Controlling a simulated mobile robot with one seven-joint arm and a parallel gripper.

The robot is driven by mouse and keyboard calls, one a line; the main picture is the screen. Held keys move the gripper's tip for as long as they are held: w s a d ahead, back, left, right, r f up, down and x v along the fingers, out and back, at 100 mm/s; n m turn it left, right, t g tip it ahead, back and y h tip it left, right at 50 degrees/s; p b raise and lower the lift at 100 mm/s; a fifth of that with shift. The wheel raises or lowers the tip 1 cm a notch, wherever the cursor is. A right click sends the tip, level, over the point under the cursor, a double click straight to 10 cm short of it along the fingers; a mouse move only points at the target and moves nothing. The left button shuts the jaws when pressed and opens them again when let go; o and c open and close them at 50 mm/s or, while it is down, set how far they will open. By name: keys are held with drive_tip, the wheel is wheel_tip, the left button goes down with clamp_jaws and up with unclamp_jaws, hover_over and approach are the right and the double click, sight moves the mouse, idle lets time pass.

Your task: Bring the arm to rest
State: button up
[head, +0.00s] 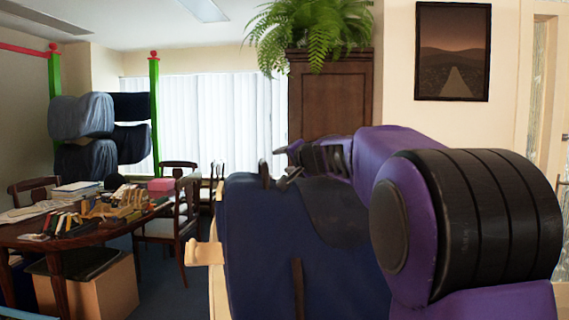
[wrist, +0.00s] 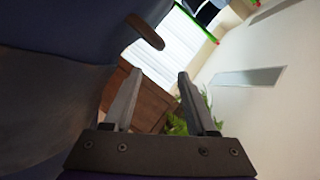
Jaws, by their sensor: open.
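My gripper (head: 281,168) is open and empty. It is above the top of a large dark blue padded form (head: 260,235) in the head view. In the wrist view my gripper (wrist: 160,74) has its two fingers spread apart, with nothing between them but the background. The blue form (wrist: 60,40) fills the left of that view, beside the fingers. A short brown peg-like piece (wrist: 145,32) sticks out near it, apart from the fingertips. My purple arm hides the form's right side in the head view.
A wooden bracket (head: 205,253) juts out left of the form. A cluttered table (head: 25,232) with chairs stands at left. Dark blue padded pieces (head: 85,115) hang on a green-posted rack (head: 154,105). A brown cabinet (head: 330,97) with a fern (head: 315,25) stands behind.

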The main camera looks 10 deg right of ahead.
drive_tip(key=shift+s, duration=0.25)
drive_tip(key=shift+d, duration=0.1)
